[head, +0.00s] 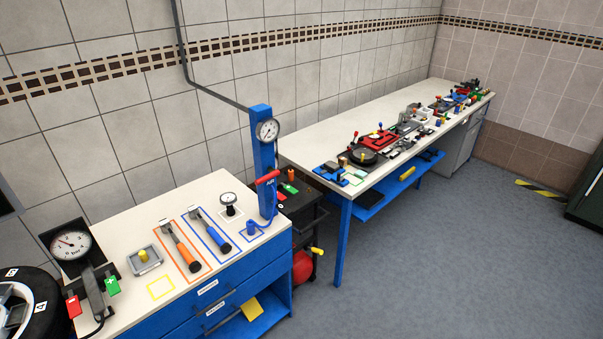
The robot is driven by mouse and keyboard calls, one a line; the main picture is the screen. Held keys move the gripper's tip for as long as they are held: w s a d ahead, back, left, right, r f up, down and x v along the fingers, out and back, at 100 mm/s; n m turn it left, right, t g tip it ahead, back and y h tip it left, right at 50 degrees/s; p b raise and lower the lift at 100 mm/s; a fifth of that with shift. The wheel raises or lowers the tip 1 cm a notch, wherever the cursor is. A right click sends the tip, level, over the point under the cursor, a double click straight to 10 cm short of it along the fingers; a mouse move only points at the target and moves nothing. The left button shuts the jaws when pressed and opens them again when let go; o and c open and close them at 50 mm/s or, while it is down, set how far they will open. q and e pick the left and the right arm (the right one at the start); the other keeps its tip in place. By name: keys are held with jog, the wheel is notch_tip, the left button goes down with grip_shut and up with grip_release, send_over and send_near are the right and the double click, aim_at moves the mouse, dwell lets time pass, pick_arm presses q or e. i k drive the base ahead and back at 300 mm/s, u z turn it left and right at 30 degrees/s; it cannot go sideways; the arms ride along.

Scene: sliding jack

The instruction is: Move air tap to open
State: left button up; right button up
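The air tap looks to be the red handle (267,178) on the front of the blue post (262,150). The handle lies crosswise to the post, slightly tilted up to the right. A round white-faced gauge (268,130) sits above it, and a thin hose hangs at the post's right side. A grey pipe runs up the wall from the post top. Lettering beside the handle is too small to read surely. Neither of my grippers is in view, and nothing touches the handle.
The post stands at the right end of a white-topped workbench (225,187) with blue drawers. A dark cart (301,195) stands behind the post.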

aim_at(274, 172)
jog(key=z, duration=0.5)
jog(key=i, duration=0.55)
jog(key=z, duration=0.3)
